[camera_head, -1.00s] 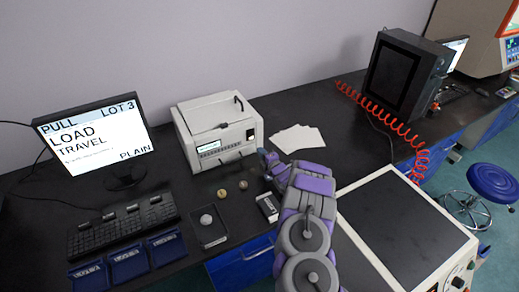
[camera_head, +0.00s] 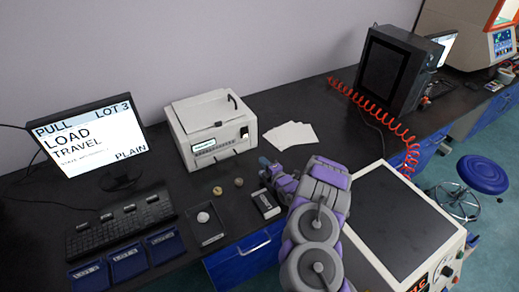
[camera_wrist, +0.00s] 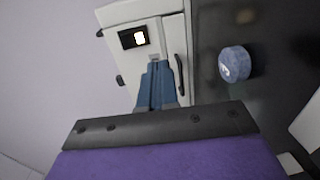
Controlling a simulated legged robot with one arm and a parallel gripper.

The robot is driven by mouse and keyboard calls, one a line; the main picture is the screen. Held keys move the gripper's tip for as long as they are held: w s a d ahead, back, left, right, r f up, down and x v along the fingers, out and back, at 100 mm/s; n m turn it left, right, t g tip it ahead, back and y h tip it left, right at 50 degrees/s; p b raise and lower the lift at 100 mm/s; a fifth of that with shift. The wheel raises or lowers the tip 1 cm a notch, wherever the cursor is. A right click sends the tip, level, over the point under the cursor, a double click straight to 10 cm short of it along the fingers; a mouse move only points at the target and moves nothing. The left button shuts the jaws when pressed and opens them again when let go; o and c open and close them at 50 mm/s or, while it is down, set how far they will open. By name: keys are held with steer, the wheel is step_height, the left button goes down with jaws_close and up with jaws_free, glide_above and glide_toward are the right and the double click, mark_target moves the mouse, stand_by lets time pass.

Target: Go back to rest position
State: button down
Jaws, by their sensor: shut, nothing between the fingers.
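My gripper (camera_head: 266,167) is at the end of my purple and grey arm, over the black bench just right of the white printer-like machine (camera_head: 213,129). In the wrist view my gripper's blue fingers (camera_wrist: 158,88) are together with nothing between them. Behind them, the wrist view shows a white box-shaped machine (camera_wrist: 150,50) with a small lit display. A round blue-grey piece (camera_wrist: 234,64) lies on the dark surface to the right of the fingers.
A monitor (camera_head: 88,143), keyboard (camera_head: 120,222) and blue trays (camera_head: 128,262) are at left. Two small round pieces (camera_head: 228,187), a dark tray (camera_head: 206,226) and a small box (camera_head: 265,204) lie near my arm. White sheets (camera_head: 290,135) lie behind it. A cream machine (camera_head: 405,220) stands at right.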

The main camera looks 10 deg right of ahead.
steer(key=a+r+m+g+h, duration=0.1)
steer(key=a+r+m+g, duration=0.35)
steer(key=r, duration=0.55)
steer(key=s+a+r+m+g+h, duration=0.15)
steer(key=s+r+m+g, duration=0.3)
steer(key=s+r, duration=0.6)
steer(key=s+r+m+g+h, duration=0.1)
steer(key=s+r+m+g, duration=0.1)
steer(key=s, duration=1.3)
steer(key=s+d+r+m+g, duration=0.1)
steer(key=s+r+m+g, duration=0.2)
steer(key=s, duration=1.3)
steer(key=s+d+r+m+g+h, duration=0.1)
steer(key=s+r+m+g, duration=0.2)
steer(key=s+m, duration=0.4)
steer(key=s, duration=0.9)
steer(key=shift+m+g+h, duration=0.3)
steer(key=shift+g+h, duration=0.05)
steer(key=shift+g, duration=0.05)
